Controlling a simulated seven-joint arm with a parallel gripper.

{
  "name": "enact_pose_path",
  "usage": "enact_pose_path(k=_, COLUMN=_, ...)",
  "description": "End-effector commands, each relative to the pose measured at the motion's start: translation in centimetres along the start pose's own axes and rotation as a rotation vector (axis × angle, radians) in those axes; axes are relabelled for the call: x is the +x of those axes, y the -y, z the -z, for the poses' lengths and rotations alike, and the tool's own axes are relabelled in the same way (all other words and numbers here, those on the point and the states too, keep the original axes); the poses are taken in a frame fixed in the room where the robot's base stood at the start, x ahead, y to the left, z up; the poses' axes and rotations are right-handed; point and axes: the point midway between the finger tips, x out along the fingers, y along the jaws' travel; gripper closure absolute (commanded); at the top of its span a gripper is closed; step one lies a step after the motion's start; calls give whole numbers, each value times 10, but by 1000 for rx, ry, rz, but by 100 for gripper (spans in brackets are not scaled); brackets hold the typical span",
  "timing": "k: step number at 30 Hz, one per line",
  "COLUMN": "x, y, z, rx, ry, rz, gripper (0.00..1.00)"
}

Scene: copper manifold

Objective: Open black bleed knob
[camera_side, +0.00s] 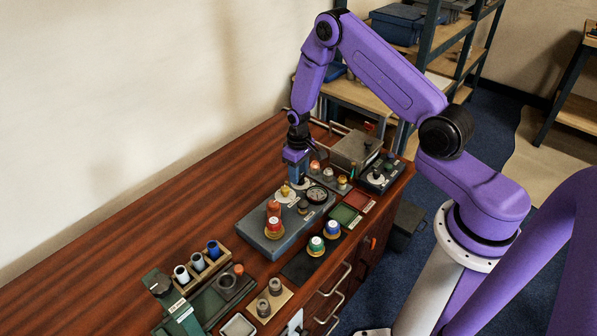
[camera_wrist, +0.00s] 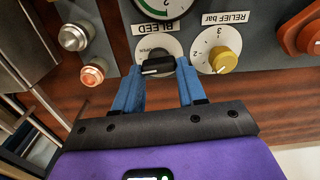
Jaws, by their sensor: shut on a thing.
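The black bleed knob (camera_wrist: 157,66) sits on a pale round dial under the "BLEED" label in the wrist view, its white pointer line lying roughly across the picture. Part of the dial's "OPEN" lettering shows above it. My gripper (camera_wrist: 160,68) has its two blue fingers on either side of the knob, shut on it. In the side view my gripper (camera_side: 297,172) points down at the blue-grey manifold box (camera_side: 258,234). The knob is hidden there behind the fingers.
The yellow relief knob (camera_wrist: 222,62) is close beside the right finger. A gauge (camera_wrist: 160,8) is just above. Metal and copper fittings (camera_wrist: 92,76) lie to the left. In the side view, red-orange knobs (camera_side: 274,225) stand on the box; the bench's left part is clear.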

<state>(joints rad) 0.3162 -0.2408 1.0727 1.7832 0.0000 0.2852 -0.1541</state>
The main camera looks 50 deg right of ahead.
Motion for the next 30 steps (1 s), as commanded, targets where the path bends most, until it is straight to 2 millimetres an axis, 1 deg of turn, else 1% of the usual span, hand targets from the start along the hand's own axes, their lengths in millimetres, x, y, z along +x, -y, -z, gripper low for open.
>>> enact_pose_path(k=9, x=0, y=-1, z=-1, rx=87, ry=2, rz=0, gripper=90)
enact_pose_path(k=23, x=0, y=-1, z=-1, rx=99, ry=2, rz=1, gripper=90)
enact_pose_path(k=24, x=0, y=-1, z=-1, rx=99, ry=2, rz=1, gripper=47)
enact_pose_path(k=25, x=0, y=-1, z=-1, rx=99, ry=2, rz=1, gripper=37)
enact_pose_path(k=26, x=0, y=-1, z=-1, rx=98, ry=2, rz=1, gripper=34)
enact_pose_path(k=30, x=0, y=-1, z=0, rx=96, ry=1, rz=0, gripper=34)
